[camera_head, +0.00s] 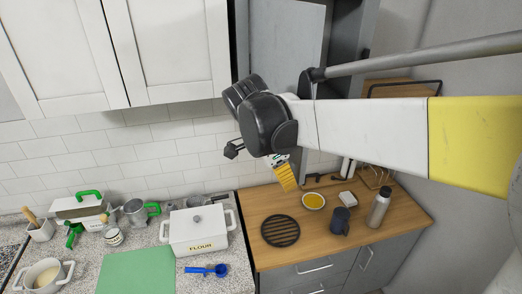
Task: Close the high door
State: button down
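White upper cabinet doors (168,48) at the upper left look shut against their frames. Right of them is a grey upper cabinet with a light grey door panel (285,38) and a darker grey side or frame (347,38). I cannot tell how far that panel stands open, since my arm and wrist cover its lower part. My arm reaches in from the right in front of it. Only a small black tip of my gripper (233,149) shows left of the dark wrist, in front of the tiled wall. Its fingers are mostly hidden.
Below, the wooden counter (405,212) carries a black round trivet (280,230), a yellow-filled bowl (313,200), a dark mug (340,221) and a steel bottle (379,207). A flour box (198,230) and several utensils stand on the left counter. A yellow item (285,176) shows below my wrist.

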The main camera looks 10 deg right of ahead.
jog(key=shift+d, duration=0.1)
jog(key=w+d+n+t+y+b, duration=0.15)
jog(key=w+d+n, duration=0.3)
jog(key=d, duration=0.75)
jog(key=w+d+n+t+b, duration=0.15)
jog(key=w+d+n, duration=0.3)
jog(key=d, duration=0.75)
jog(key=w+d+n+p, duration=0.1)
jog(key=w+d+n, duration=0.1)
jog(key=w, duration=0.5)
jog(key=w+d+n+y+p, duration=0.1)
jog(key=w+d+n, duration=0.1)
jog(key=w+d, duration=0.3)
jog(key=w+d+n+t+y+p, duration=0.1)
jog(key=w+d, duration=0.3)
jog(key=w, duration=0.5)
jog(key=shift+d+n, duration=0.15)
jog(key=shift+n, duration=0.75)
jog(key=shift+y, duration=0.25)
